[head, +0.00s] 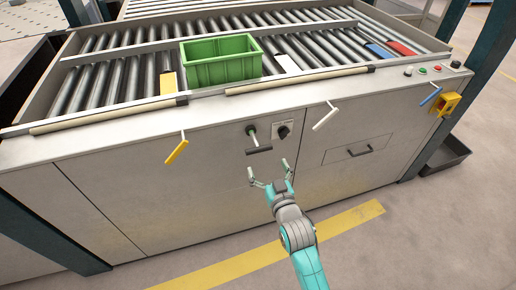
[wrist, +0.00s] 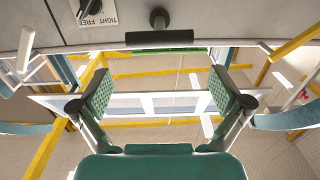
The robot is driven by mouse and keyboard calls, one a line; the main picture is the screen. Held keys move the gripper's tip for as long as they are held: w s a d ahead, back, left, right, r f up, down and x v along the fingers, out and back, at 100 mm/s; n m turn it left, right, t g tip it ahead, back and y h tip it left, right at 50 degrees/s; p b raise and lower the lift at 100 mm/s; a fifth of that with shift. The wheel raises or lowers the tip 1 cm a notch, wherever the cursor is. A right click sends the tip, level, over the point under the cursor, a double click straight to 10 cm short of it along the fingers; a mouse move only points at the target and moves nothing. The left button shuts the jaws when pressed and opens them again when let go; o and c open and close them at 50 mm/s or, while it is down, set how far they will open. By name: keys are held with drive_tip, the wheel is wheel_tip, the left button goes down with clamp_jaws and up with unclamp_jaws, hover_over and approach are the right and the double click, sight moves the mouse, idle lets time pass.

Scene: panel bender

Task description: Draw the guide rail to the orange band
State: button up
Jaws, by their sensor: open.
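A long thin metal bar (head: 310,27), which looks like the guide rail, runs lengthwise above the rollers behind the green crate. On the front panel a black T-shaped handle (head: 259,150) sticks out on a short rod; it also shows in the wrist view (wrist: 160,38). A dark knob (head: 283,131) beside it carries a TIGHT/FREE label in the wrist view (wrist: 90,8). I cannot make out an orange band. My gripper (head: 267,168) is open and empty, just below and in front of the handle, apart from it. Its two padded fingers show in the wrist view (wrist: 161,90).
A green crate (head: 220,68) sits on the rollers, with small blue (head: 379,51) and red (head: 401,48) pieces to its right. Yellow (head: 177,151), white (head: 325,117) and blue (head: 431,96) levers jut from the front. A drawer handle (head: 360,151) is at right. Floor in front is clear.

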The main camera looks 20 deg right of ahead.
sight(260, 150)
drive_tip(key=w, duration=0.8)
drive_tip(key=shift+w, duration=0.25)
drive_tip(key=c, duration=1.3)
drive_tip(key=s, duration=1)
drive_tip(key=o, duration=1.3)
drive_tip(key=s, duration=1.2)
